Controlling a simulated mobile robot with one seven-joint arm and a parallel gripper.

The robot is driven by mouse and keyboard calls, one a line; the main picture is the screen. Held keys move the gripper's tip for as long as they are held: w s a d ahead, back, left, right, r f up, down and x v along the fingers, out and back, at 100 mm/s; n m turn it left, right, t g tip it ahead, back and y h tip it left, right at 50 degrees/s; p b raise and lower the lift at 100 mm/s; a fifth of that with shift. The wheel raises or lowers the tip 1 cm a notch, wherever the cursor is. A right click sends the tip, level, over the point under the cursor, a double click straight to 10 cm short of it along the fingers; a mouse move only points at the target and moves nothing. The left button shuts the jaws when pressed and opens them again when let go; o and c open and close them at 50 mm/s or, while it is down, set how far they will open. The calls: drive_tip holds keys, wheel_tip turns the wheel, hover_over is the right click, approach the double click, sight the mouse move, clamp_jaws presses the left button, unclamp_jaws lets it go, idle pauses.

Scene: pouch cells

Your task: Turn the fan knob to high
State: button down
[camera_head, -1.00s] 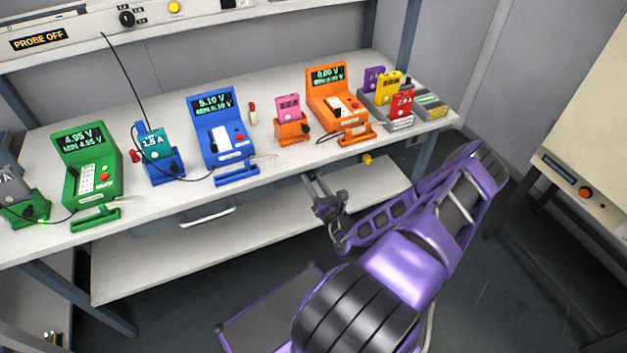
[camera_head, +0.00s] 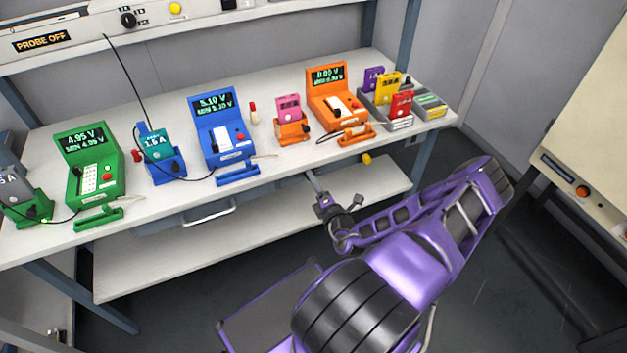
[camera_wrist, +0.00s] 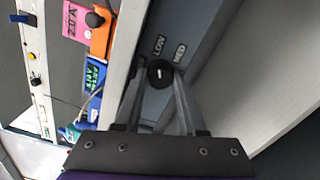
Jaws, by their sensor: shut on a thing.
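In the wrist view the fan knob (camera_wrist: 160,73) is a round black knob with a short white mark, set on a grey panel (camera_wrist: 205,25). The labels LOW (camera_wrist: 159,46) and MED (camera_wrist: 180,53) show beside it; no HIGH label is visible. The white mark stands about upright in this view, roughly in line with LOW. My gripper (camera_wrist: 161,78) is shut on the knob, one finger on each side. In the head view my gripper (camera_head: 316,186) is at the bench's front edge, and the knob cannot be made out there.
The bench top (camera_head: 270,165) above holds a green meter (camera_head: 90,165), a blue meter (camera_head: 218,130), an orange meter (camera_head: 338,105) and several coloured cells. A drawer handle (camera_head: 208,214) is left of my gripper. A lower shelf (camera_head: 150,265) runs beneath.

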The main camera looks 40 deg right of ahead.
drive_tip(key=m+b, duration=0.2)
drive_tip(key=m, duration=2.1)
drive_tip(key=shift+b, duration=0.3)
idle(0.3)
drive_tip(key=c, duration=0.5)
unclamp_jaws()
drive_tip(key=shift+s, duration=0.1)
drive_tip(key=v, duration=1.7)
drive_tip(key=shift+a, duration=0.15)
drive_tip(key=shift+s+r, duration=0.1)
